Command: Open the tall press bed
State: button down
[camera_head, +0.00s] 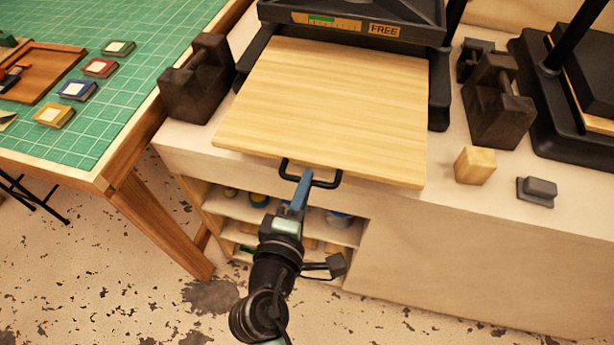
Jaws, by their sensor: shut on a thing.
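The tall press bed (330,105) is a light wooden board that sticks out toward me from under the black press head (355,22). Its near edge reaches past the front edge of the counter. A black bar handle (327,183) sits at the middle of the bed's near edge. My gripper (303,180) comes up from below and is shut on this handle. The fingertips partly hide the handle's left part. The back of the bed is hidden under the press head, which has a label reading FREE.
Dark metal weights stand left (198,80) and right (497,105) of the bed. A wooden block (474,165) and a small grey block (537,191) lie on the counter (450,215). A second press (570,110) stands at right. A green-mat table (130,85) is at left. Open shelves lie below the bed.

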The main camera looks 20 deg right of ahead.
dwell(0.3)
jog(key=c, duration=0.9)
grip_release()
jog(key=shift+s+a, duration=0.1)
jog(key=b+v, duration=0.1)
jog(key=v, duration=1.1)
jog(key=shift+s+a+r+b, duration=0.15)
jog(key=shift+s+a+b, duration=0.05)
jog(key=shift+s+b, duration=0.2)
jog(key=shift+w, duration=0.1)
